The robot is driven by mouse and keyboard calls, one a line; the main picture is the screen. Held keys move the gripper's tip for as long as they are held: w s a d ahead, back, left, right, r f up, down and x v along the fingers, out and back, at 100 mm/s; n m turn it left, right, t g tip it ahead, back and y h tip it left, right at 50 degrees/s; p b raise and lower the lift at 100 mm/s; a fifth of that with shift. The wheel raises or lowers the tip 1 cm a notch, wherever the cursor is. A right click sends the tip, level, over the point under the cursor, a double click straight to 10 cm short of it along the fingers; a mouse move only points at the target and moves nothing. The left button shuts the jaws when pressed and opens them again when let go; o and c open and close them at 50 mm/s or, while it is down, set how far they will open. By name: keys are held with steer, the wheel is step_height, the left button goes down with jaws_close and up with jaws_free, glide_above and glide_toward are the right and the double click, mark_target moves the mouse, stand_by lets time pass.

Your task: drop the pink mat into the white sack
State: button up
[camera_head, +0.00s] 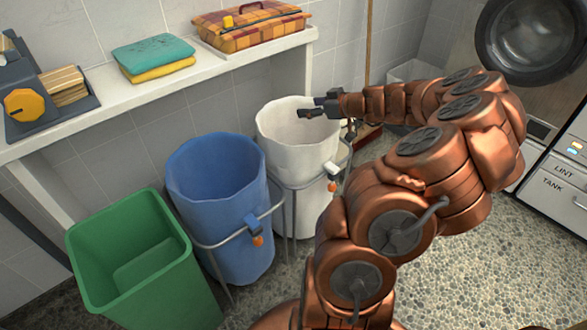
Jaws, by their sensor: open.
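The white sack (283,145) stands open in a metal stand, to the right of the blue sack. My gripper (309,107) is over the right part of its mouth, with its dark fingers pointing left. The gripper is open and I see nothing in it. No pink mat shows in view. The part of the sack's inside that I see is plain white, and its bottom is hidden.
A blue sack (222,205) and a green bin (137,260) stand left of the white sack. A white shelf (215,62) above holds folded teal (152,52) and yellow cloths and a plaid case (250,27). Speckled floor (450,265) is open at right.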

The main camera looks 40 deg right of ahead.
steer(key=shift+v, duration=1.5)
steer(key=w+a+r+n+g+y+p, duration=0.1)
steer(key=w+a+r+y+p, duration=0.2)
steer(key=a, duration=0.5)
steer(key=a+r+n+g+y+p, duration=0.1)
steer(key=a+r+p, duration=0.1)
steer(key=a+r, duration=0.45)
steer(key=s+a+r+n+g+y+p, duration=0.1)
steer(key=s+a+r+g+p, duration=0.2)
steer(key=a, duration=0.6)
steer(key=s+a+r+g+p, duration=0.15)
steer(key=a+r+p, duration=0.25)
steer(key=a, duration=0.6)
steer(key=s+a+r+m+g+h+p, duration=0.1)
steer(key=s+a+r+g+h+p, duration=0.25)
steer(key=s, duration=0.55)
steer(key=s+a+r+m+g+p, duration=0.1)
steer(key=s+a+r+g+p, duration=0.3)
steer(key=s+p, duration=0.4)
steer(key=s+d+r+m+h+p, duration=0.1)
steer(key=s+r+m+h+p, duration=0.1)
steer(key=s, duration=0.7)
steer(key=shift+d+r+m+h+p, duration=0.3)
steer(key=shift+d+r+h+p, duration=0.1)
steer(key=shift+h+p, duration=0.25)
